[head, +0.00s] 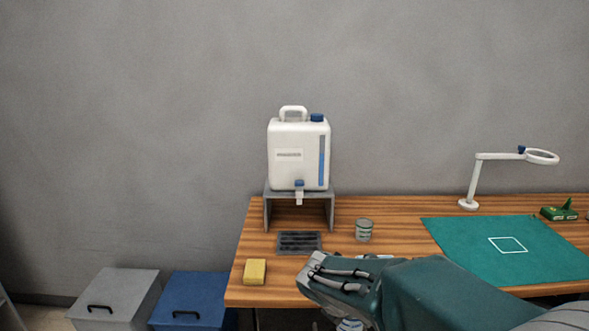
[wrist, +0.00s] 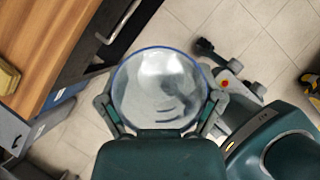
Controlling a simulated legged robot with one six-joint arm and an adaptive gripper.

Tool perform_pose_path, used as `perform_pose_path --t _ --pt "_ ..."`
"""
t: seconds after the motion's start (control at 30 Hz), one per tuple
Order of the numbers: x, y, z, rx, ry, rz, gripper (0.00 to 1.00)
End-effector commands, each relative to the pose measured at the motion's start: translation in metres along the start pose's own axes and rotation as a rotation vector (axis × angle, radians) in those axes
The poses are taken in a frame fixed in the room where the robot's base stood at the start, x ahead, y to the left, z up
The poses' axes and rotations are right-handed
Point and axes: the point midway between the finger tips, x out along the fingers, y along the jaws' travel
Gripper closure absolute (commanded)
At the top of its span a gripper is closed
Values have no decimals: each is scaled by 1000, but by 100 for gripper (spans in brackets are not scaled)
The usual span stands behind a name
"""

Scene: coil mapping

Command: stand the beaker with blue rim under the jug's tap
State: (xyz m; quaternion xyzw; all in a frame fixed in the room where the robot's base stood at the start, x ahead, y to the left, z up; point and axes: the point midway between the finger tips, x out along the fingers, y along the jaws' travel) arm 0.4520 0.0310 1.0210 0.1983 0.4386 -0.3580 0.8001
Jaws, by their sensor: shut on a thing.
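The beaker with blue rim (wrist: 160,85) is clear and shows from above in the wrist view. My gripper (wrist: 161,104) is shut on it, one finger on each side. It is held out past the table edge, with floor showing around it. The white jug (head: 298,155) stands on a grey stand (head: 267,212) at the table's back left. Its tap (head: 299,192) has a blue top and hangs over the stand's front, above a dark drip grate (head: 299,242).
A grey-green cup (head: 364,230) stands right of the grate. A yellow sponge (head: 255,271) lies at the table's front left. A green mat (head: 465,240), a magnifier lamp (head: 476,185) and a green tool (head: 562,211) are to the right. Grey (head: 115,295) and blue (head: 190,295) bins stand left.

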Motion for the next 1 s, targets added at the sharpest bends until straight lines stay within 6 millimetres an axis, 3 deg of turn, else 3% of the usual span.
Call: perform_pose_path --t 0.37,0.67,1.0 --pt "46 13 0 435 -3 -289 55" --pt "98 18 -5 940 -1 -612 55" --pt "168 24 -31 1608 -4 -1042 55"
